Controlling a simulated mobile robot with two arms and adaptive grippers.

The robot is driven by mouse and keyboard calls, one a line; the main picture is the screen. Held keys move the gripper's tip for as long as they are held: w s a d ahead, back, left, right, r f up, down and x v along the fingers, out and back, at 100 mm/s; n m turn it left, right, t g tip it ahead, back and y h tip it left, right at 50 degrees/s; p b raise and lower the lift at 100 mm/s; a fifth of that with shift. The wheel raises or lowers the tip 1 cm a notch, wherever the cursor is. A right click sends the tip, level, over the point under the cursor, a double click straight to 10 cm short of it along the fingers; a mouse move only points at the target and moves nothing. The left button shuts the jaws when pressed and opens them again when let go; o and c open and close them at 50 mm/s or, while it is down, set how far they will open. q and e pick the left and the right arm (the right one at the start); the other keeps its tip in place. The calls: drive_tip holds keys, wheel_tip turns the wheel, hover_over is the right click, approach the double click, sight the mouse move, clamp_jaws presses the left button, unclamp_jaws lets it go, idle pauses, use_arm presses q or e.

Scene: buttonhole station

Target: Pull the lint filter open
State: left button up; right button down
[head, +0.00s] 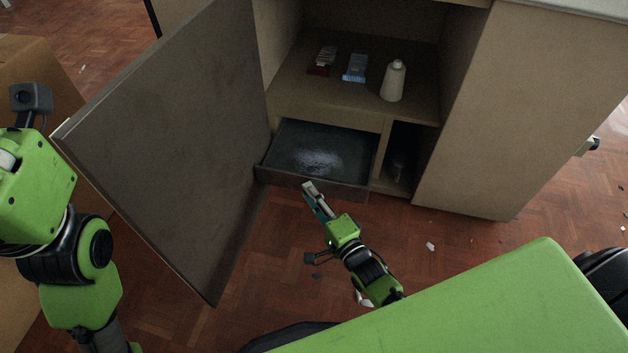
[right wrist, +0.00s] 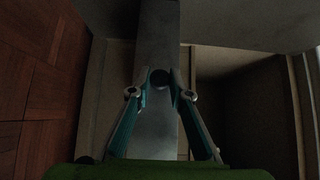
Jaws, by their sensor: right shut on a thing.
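The lint filter (head: 345,188) is a dark, shallow drawer low in the cabinet, with a pale patch on its inside floor. It stands partly out of its opening. My right gripper (head: 308,187) is at the middle of its front edge, shut on it. In the right wrist view, the fingers (right wrist: 160,88) close on a small dark round part against the grey front bar (right wrist: 159,35). The fingers hide part of that hold. My left gripper (head: 8,158) is at the left edge of the head view, its fingers cut off.
The cabinet door (head: 175,140) stands wide open on the left, between my two arms. A white bottle (head: 393,82), a blue packet (head: 355,68) and a red-and-white item (head: 323,60) are on the shelf above. A dark narrow compartment (head: 402,155) is right of the drawer. The floor in front holds small scraps.

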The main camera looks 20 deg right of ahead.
drive_tip(key=shift+s, duration=0.15)
drive_tip(key=c, duration=1.9)
unclamp_jaws()
